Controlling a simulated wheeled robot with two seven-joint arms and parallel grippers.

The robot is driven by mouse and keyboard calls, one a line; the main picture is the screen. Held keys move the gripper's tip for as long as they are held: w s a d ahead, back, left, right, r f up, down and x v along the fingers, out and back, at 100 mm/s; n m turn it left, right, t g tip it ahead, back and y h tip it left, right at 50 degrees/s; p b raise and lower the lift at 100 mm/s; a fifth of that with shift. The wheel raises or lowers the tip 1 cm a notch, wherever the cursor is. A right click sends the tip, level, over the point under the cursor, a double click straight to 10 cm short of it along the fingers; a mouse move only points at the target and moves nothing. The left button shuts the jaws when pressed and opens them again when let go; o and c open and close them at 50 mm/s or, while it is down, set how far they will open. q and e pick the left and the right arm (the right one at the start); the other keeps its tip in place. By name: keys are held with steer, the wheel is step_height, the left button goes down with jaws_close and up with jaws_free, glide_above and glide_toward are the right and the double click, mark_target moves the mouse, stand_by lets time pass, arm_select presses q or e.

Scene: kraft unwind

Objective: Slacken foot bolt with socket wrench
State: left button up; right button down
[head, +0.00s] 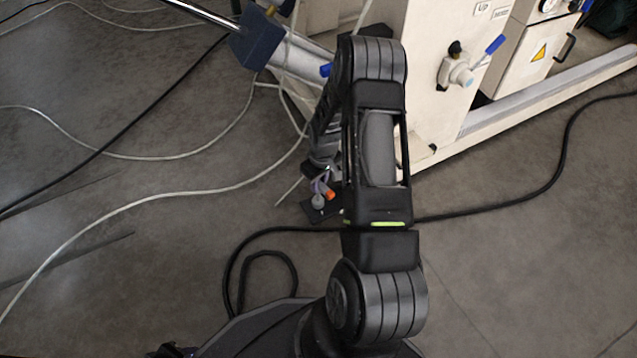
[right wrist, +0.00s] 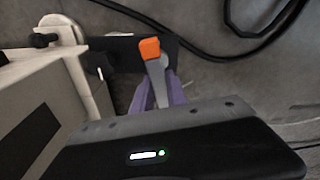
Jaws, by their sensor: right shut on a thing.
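My right gripper (right wrist: 162,88) has purple fingers shut on the socket wrench (right wrist: 156,70), a grey tool with an orange end. In the head view the gripper (head: 321,184) is low near the floor, mostly behind my own arm, with the wrench's orange end (head: 330,195) showing beside it. A black foot plate (right wrist: 128,48) lies under and beyond the wrench; its edge also shows in the head view (head: 314,213). I cannot pick out the foot bolt or tell whether the wrench sits on it. My left gripper is not in view.
The cream machine frame (head: 440,50) stands beyond and right of the gripper, with a blue-handled valve (head: 462,72). A black cable (head: 530,200) and pale hoses (head: 180,196) cross the grey floor. A dark blue block (head: 256,40) on a metal bar is at upper left.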

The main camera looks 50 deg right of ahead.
steer(key=shift+n, duration=1.2)
steer(key=shift+r, duration=0.2)
steer(key=shift+r+p, duration=1.8)
steer(key=shift+r, duration=0.6)
